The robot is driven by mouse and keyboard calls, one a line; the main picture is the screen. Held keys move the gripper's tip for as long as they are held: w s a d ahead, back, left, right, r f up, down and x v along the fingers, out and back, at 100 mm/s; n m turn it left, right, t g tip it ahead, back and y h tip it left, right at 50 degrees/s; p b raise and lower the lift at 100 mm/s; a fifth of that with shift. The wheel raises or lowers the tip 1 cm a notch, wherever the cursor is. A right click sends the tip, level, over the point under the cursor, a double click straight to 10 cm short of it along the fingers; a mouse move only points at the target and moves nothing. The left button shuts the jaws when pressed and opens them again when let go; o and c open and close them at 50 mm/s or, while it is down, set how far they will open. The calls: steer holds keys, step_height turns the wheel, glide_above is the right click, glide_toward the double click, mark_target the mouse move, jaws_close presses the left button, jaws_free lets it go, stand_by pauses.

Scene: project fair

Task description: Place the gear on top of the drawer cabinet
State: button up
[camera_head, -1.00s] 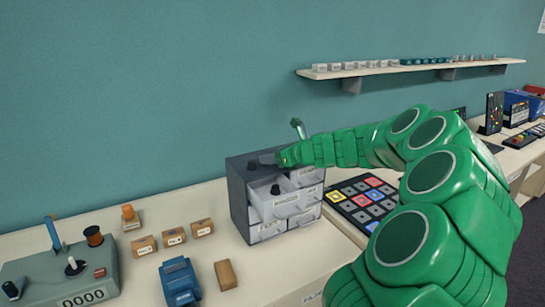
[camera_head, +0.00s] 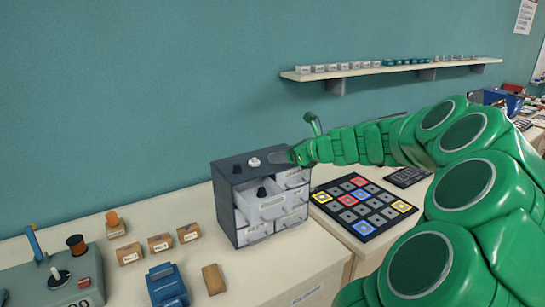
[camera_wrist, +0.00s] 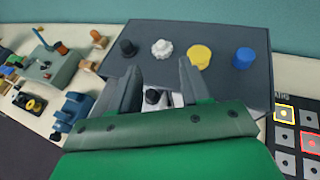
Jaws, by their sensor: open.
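The drawer cabinet (camera_head: 227,209) is a dark grey box with pale drawers, standing on the table; its top (camera_wrist: 215,75) fills the upper middle of the wrist view. A small white gear (camera_head: 254,162) lies flat on that top, and it also shows in the wrist view (camera_wrist: 162,49) between a black knob (camera_wrist: 127,47) and a yellow cylinder (camera_wrist: 200,57). My gripper (camera_wrist: 158,82) is open and empty, with its fingers apart at the cabinet's front side, clear of the gear. In the head view my gripper (camera_head: 283,157) is just right of the gear.
A blue cylinder (camera_wrist: 243,58) also stands on the cabinet top. An upper drawer (camera_head: 268,207) is pulled out with a black knob (camera_head: 262,193) in it. A button board (camera_head: 362,205) lies to the right. Small boxes (camera_head: 160,243) and a grey control box (camera_head: 65,280) stand left.

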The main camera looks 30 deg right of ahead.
steer(key=shift+v, duration=1)
